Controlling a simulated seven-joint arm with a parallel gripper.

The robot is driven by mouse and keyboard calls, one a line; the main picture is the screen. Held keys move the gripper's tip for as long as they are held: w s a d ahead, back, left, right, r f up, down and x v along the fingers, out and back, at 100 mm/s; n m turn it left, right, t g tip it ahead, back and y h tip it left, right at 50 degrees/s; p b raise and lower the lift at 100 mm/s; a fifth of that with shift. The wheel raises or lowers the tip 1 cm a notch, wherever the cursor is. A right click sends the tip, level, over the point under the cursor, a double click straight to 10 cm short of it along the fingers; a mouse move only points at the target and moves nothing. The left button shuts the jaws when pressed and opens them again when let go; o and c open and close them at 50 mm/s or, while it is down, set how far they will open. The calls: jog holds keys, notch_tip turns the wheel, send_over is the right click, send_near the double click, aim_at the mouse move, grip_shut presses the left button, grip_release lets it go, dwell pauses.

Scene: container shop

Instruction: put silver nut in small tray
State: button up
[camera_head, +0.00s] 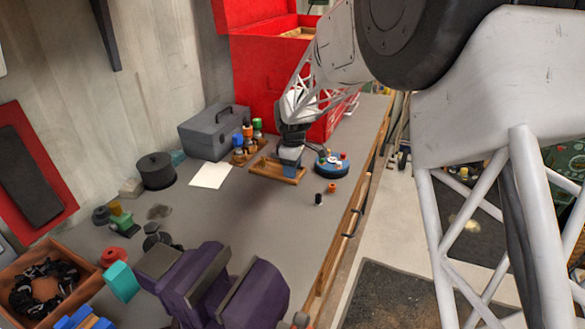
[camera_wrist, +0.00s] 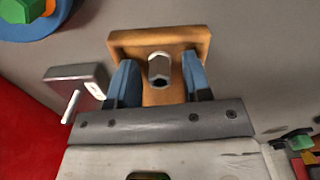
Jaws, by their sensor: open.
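The small tray (camera_head: 268,169) is a shallow wooden tray on the workbench, and its far rim shows in the wrist view (camera_wrist: 128,39). The silver nut (camera_wrist: 159,68) shows in the wrist view between my fingers, over the tray's floor; whether it rests on the floor is hard to tell. My gripper (camera_wrist: 160,80) has two blue fingers, spread apart with a gap on each side of the nut. In the head view my gripper (camera_head: 290,160) is low over the tray, and the nut cannot be made out there.
A blue round dish (camera_head: 332,168) with small coloured parts stands just right of the tray. Small bottles (camera_head: 247,140) and a grey toolbox (camera_head: 212,132) are to the left. A purple vise (camera_head: 205,290) stands in front. The bench between vise and tray is mostly clear.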

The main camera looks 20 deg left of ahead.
notch_tip(320, 180, up, 12)
jog(key=shift+r, duration=0.15)
dwell(0.7)
dwell(0.9)
jog(key=s+d+r+m, duration=0.3)
jog(key=s+d, duration=0.1)
jog(key=d, duration=0.7)
jog(key=s+d+r+m+t, duration=0.1)
jog(key=s+d+r+m, duration=0.25)
jog(key=d, duration=0.75)
jog(key=s+d+r+m, duration=0.3)
jog(key=s+d, duration=0.2)
jog(key=d, duration=0.6)
jog(key=s+d+f+m, duration=0.3)
jog(key=s+d+m, duration=0.2)
jog(key=s+d, duration=0.4)
jog(key=s+d+f+m+t, duration=0.1)
jog(key=s+d+f+m, duration=0.2)
jog(key=s+d, duration=0.7)
jog(key=s+m, duration=0.2)
jog(key=s, duration=0.4)
jog(key=shift+s+f+t, duration=0.2)
jog(key=shift+s+t, duration=0.05)
jog(key=shift+t, duration=0.05)
